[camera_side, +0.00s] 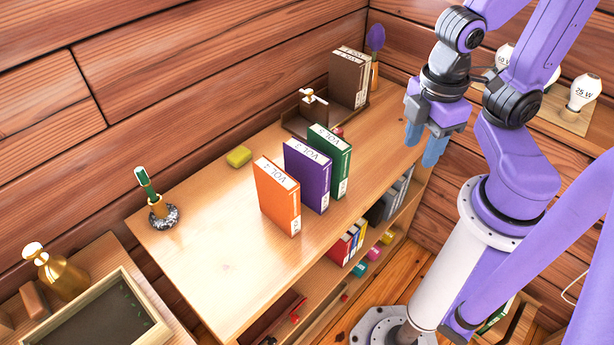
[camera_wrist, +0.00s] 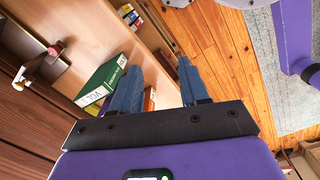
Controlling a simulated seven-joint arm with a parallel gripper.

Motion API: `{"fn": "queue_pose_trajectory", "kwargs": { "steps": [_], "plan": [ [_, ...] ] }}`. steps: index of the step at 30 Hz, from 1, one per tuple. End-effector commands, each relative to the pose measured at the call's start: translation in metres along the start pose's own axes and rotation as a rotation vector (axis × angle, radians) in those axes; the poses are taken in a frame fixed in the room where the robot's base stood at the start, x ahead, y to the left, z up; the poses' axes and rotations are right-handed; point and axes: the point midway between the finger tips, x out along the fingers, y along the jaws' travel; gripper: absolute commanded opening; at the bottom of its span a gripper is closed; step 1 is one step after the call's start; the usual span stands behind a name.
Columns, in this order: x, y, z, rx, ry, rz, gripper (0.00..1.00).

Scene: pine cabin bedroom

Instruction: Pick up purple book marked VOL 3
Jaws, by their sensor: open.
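The purple book (camera_side: 307,176) marked VOL 3 stands upright on the wooden desk top in the side view. It stands between an orange book (camera_side: 277,198) marked VOL 4 and a green book (camera_side: 331,160). My gripper (camera_side: 427,149) is open and empty, pointing down, to the right of the books and above desk height. In the wrist view my gripper's two blue fingers (camera_wrist: 156,88) are apart with nothing between them. The green book (camera_wrist: 102,84) shows beside the left finger there.
A wooden book holder (camera_side: 298,122) with brown books (camera_side: 348,78) stands at the desk's back right. The desk's (camera_side: 215,250) front left is clear. Shelves below hold more books.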

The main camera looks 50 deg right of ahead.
Motion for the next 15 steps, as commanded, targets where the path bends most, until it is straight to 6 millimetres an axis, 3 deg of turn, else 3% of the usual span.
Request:
{"fn": "queue_pose_trajectory", "kwargs": {
  "steps": [8, 15],
  "plan": [
    [0.035, 0.02, -0.009, -0.225, -0.292, 0.21, 0.45],
    [0.06, 0.04, -0.029, -0.465, -0.517, 0.459, 0.45]
  ]
}}
